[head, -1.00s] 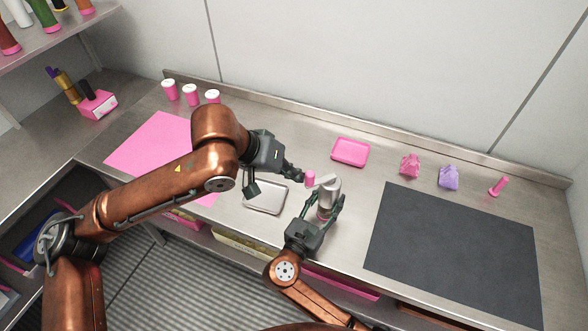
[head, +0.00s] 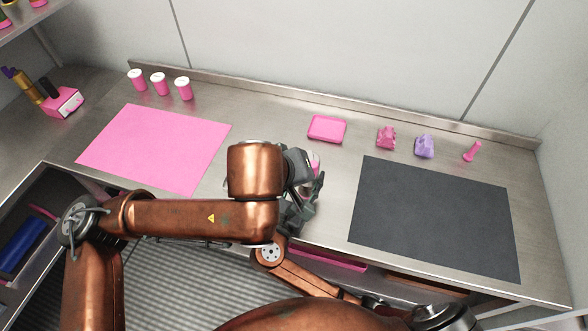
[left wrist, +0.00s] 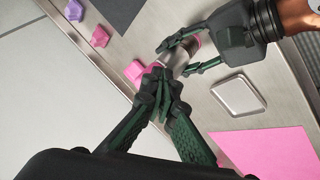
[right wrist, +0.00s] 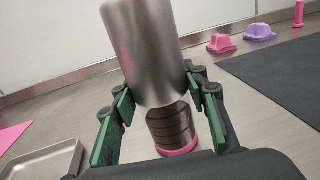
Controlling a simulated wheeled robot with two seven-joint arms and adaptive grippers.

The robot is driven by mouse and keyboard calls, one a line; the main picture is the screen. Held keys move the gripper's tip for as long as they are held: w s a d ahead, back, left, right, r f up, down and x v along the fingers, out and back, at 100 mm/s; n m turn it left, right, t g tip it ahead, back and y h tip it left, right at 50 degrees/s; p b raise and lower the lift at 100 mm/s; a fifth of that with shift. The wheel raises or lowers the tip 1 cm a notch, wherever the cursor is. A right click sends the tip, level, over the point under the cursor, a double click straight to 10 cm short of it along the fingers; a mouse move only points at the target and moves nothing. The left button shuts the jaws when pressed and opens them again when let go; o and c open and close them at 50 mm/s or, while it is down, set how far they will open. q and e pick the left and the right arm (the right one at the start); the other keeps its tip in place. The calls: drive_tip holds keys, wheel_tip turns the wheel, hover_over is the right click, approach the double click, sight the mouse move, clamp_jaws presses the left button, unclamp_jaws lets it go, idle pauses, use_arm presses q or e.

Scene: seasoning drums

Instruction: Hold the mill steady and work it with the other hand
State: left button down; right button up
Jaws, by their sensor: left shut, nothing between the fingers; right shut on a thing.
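The mill (right wrist: 150,50) has a smooth silver body, a dark clear lower part and a pink base ring; it stands roughly upright. My right gripper (right wrist: 158,100) is shut around its body, one finger on each side. In the left wrist view, the mill (left wrist: 178,60) lies between the right gripper's fingers (left wrist: 186,58). My left gripper (left wrist: 160,74) is shut and empty, its fingertips close beside the mill's top. I cannot tell whether they touch. The crank is not clearly seen. In the head view, my left arm hides most of the mill and both grippers.
A silver tray (left wrist: 238,95) lies near the mill. A pink mat (head: 150,145) and dark mat (head: 435,215) lie flat.

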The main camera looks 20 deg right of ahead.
use_arm(q)
drive_tip(key=d, duration=0.2)
drive_tip(key=s+d, duration=0.1)
drive_tip(key=d, duration=0.2)
drive_tip(key=shift+s+d, duration=0.1)
idle(1.6)
drive_tip(key=shift+w+d, duration=0.15)
drive_tip(key=shift+w, duration=0.7)
drive_tip(key=s+a+r, duration=0.5)
drive_tip(key=s+r, duration=0.3)
